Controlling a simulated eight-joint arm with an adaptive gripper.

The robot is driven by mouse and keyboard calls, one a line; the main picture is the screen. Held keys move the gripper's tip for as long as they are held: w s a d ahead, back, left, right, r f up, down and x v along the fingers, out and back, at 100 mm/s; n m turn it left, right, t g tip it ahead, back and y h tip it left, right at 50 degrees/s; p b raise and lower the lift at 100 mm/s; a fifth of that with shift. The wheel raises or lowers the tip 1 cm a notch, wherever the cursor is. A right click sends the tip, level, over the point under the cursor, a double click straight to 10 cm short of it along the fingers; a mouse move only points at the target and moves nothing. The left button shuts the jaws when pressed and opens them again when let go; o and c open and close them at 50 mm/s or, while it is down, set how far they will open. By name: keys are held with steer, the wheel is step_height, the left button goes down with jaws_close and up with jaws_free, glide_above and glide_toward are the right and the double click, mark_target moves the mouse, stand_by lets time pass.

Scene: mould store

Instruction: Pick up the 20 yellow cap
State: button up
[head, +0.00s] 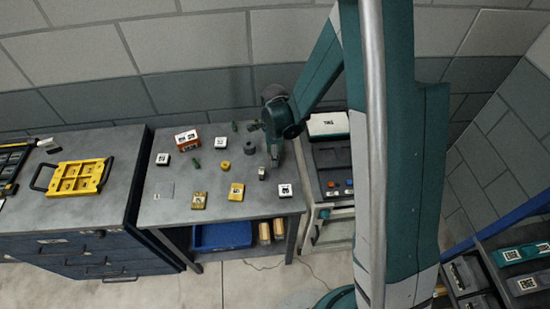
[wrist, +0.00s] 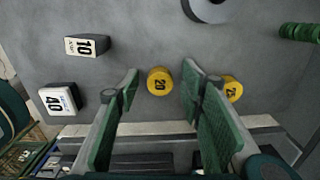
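The yellow cap marked 20 (wrist: 159,80) lies on the grey table top in the wrist view. My gripper is open, with green pads, and I see no contact with the cap. A second yellow cap, marked 25 (wrist: 232,90), shows just right of the right finger, partly hidden by it. In the head view my gripper (head: 273,158) hangs over the table's right part. A small yellow cap (head: 225,165) shows left of it; its mark is unreadable there.
In the wrist view, white-topped blocks marked 10 (wrist: 87,45) and 40 (wrist: 60,99) lie left. A green ribbed piece (wrist: 300,32) lies right.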

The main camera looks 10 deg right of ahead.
steer(key=shift+c, duration=0.7)
steer(key=c, duration=0.6)
steer(key=shift+c, duration=0.2)
steer(key=shift+r, duration=0.15)
step_height(320, 180, up, 10)
stand_by(0.7)
